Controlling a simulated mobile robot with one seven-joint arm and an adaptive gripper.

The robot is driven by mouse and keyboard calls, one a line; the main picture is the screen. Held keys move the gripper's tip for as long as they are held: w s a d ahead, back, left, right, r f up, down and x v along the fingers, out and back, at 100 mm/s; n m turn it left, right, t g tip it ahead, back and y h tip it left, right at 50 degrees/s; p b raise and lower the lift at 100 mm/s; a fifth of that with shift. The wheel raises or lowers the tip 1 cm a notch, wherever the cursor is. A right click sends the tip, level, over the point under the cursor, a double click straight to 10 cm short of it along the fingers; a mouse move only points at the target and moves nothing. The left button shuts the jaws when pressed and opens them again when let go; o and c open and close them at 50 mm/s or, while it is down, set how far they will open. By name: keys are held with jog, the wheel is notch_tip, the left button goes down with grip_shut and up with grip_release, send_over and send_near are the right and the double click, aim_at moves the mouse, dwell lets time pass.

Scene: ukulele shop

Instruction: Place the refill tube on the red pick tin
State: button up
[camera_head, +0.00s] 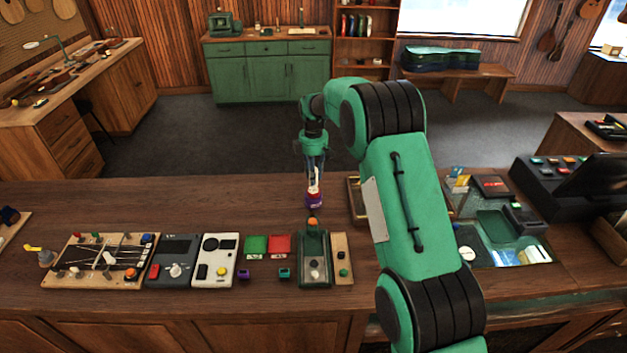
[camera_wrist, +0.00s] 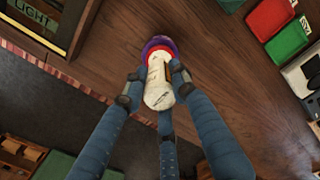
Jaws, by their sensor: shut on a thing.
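My gripper (camera_head: 314,168) is over the back part of the counter and its fingers are closed around the refill tube (camera_head: 314,195). The tube is white with a purple and red end that points down; it also shows between the fingers in the wrist view (camera_wrist: 158,80). I cannot tell whether its lower end touches the counter. The red pick tin (camera_head: 279,244) lies flat on the counter, in front and to the left of the gripper. It also shows at the top right of the wrist view (camera_wrist: 268,18). Nothing rests on it.
A green tin (camera_head: 256,245) lies just left of the red one. A green device with an orange knob (camera_head: 313,262) stands to its right. Small purple (camera_head: 243,274) and teal (camera_head: 284,273) items lie in front. The counter (camera_head: 220,205) behind the tins is clear.

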jog(key=shift+f, duration=1.1)
jog(key=shift+f, duration=0.1)
jog(key=o, duration=1.2)
jog(key=shift+c, duration=0.2)
notch_tip(320, 180, up, 12)
jog(key=shift+r, duration=0.2)
